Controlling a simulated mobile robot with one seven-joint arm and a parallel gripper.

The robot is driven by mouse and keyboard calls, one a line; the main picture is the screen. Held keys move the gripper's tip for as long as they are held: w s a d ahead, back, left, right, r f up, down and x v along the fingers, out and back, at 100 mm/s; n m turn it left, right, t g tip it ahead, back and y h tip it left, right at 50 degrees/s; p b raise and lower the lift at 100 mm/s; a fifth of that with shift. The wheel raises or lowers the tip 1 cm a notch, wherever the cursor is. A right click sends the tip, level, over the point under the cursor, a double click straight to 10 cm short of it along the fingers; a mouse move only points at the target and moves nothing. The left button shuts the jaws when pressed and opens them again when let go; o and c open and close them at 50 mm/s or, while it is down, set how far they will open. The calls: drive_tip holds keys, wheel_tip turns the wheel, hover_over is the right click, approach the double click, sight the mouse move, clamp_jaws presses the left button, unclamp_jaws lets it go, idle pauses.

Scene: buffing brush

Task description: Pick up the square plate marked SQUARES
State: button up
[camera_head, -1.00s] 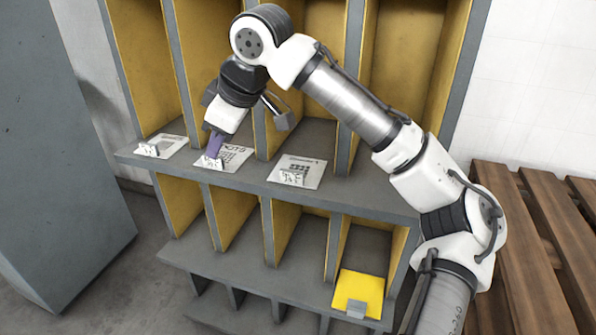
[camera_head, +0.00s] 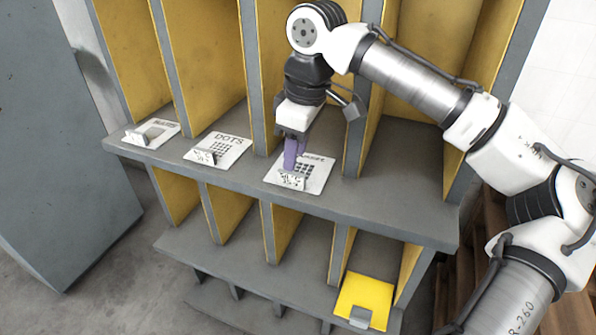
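Three white plates with small upright tabs lie along the upper shelf's front edge. The right plate (camera_head: 317,176) has a dark grid pattern, and its heading is partly hidden by my gripper, so I cannot read it fully. The middle plate (camera_head: 232,147) reads DOTS. The left plate (camera_head: 158,130) has a heading too small to read. My gripper (camera_head: 290,164) points down at the right plate, its purple fingertips just behind or at that plate's tab. I cannot tell whether they touch it or how far apart they are.
Yellow-lined upright dividers (camera_head: 206,60) rise behind the plates and flank my gripper. A yellow plate (camera_head: 366,294) with a grey tab lies on the lower shelf at right. The upper shelf right of the right plate (camera_head: 400,190) is bare. A grey cabinet (camera_head: 50,150) stands at left.

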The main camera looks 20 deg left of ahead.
sight(311, 172)
drive_tip(key=shift+w+a+f+p, duration=0.15)
drive_tip(key=shift+f, duration=0.8)
drive_tip(key=shift+w+a+f+p, duration=0.1)
drive_tip(key=shift+a+f, duration=0.1)
drive_tip(key=shift+f, duration=0.8)
drive_tip(key=shift+w+a+f+p, duration=0.15)
drive_tip(key=shift+f, duration=0.8)
drive_tip(key=shift+c, duration=0.5)
clamp_jaws()
